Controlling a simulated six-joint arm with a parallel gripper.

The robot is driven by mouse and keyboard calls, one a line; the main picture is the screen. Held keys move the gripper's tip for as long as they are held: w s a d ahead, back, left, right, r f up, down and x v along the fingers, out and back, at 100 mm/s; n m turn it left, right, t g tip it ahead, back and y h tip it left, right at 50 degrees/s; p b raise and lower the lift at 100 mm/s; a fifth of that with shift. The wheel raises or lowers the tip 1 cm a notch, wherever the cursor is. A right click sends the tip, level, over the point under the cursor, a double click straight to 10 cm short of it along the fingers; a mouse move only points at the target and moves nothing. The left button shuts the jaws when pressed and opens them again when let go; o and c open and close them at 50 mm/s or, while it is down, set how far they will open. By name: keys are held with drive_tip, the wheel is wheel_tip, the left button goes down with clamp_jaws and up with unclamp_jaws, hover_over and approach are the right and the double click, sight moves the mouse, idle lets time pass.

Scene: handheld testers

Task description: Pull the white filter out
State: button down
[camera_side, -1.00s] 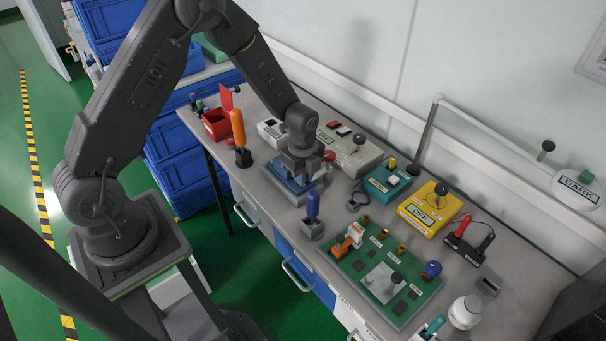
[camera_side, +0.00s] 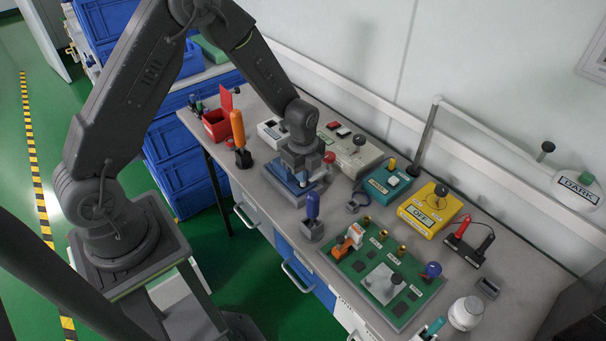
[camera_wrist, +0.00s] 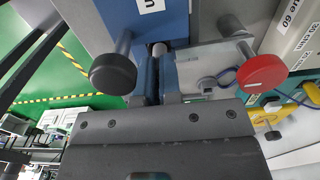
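My gripper (camera_side: 301,179) points down at a blue-topped device (camera_side: 278,180) on a grey base, near the middle of the bench. In the wrist view, the fingers (camera_wrist: 159,72) are close together with a narrow gap between them. A small grey post end (camera_wrist: 159,48) shows at this gap, beside the blue housing (camera_wrist: 182,22). I cannot tell whether the fingers grip it. No white filter can be clearly made out; the gripper hides much of the device. A pale grey block (camera_wrist: 207,62) lies right of the fingers.
A black knob (camera_wrist: 113,74) and a red knob (camera_wrist: 262,73) flank the fingers closely. A grey-white box (camera_side: 350,154), a teal box (camera_side: 387,181) and a green board (camera_side: 352,262) sit to the right.

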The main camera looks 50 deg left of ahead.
drive_tip(key=shift+r, duration=1.8)
